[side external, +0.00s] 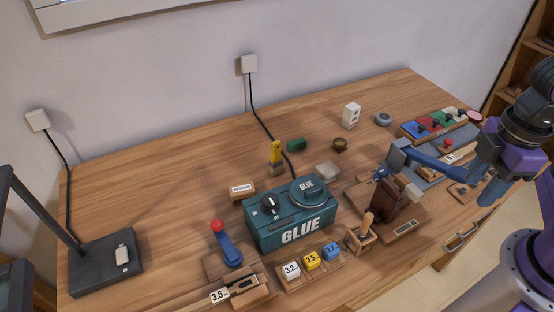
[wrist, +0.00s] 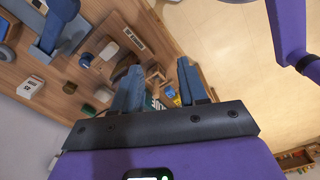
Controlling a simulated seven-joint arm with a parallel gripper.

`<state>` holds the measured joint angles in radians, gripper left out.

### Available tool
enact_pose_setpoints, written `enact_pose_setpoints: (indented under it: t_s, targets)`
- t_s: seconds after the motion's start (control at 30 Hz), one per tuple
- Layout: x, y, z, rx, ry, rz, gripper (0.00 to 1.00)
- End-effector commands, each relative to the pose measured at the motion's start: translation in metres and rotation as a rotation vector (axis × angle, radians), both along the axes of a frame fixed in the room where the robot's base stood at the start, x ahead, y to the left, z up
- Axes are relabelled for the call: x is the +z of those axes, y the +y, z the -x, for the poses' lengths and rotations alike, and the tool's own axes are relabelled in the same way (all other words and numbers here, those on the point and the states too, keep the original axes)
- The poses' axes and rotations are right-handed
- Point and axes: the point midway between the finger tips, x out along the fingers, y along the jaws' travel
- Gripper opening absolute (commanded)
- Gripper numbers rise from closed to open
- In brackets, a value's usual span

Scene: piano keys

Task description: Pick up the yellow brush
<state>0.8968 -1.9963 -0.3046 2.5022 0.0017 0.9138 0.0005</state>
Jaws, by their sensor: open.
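The yellow brush (side external: 275,158) stands upright on the wooden table, behind the teal glue box, with its yellow handle up. I cannot make it out surely in the wrist view. My gripper (side external: 484,188) is at the right end of the table in the side view, far from the brush and above the table's right edge.
The glue box (side external: 290,215) stands in front of the brush, with a green block (side external: 296,144) and a grey block (side external: 327,169) nearby. A black cable (side external: 266,118) runs behind. The table's back left is clear.

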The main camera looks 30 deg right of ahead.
Motion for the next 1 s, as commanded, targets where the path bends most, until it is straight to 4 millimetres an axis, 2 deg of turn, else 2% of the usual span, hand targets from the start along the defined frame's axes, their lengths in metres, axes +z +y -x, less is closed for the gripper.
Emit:
enact_pose_setpoints:
  t_s: [0.47,0.5,0.53,0.8,0.93,1.0]
  targets:
    - [0.000,0.000,0.000,0.000,0.000,0.000,0.43]
    - [0.000,0.000,0.000,0.000,0.000,0.000,0.52]
    - [0.000,0.000,0.000,0.000,0.000,0.000,0.54]
    - [0.000,0.001,-0.001,-0.004,0.000,0.000,0.54]
    - [0.003,0.011,-0.012,-0.068,0.002,0.001,0.54]
    - [0.007,0.022,-0.025,-0.146,0.004,0.001,0.54]
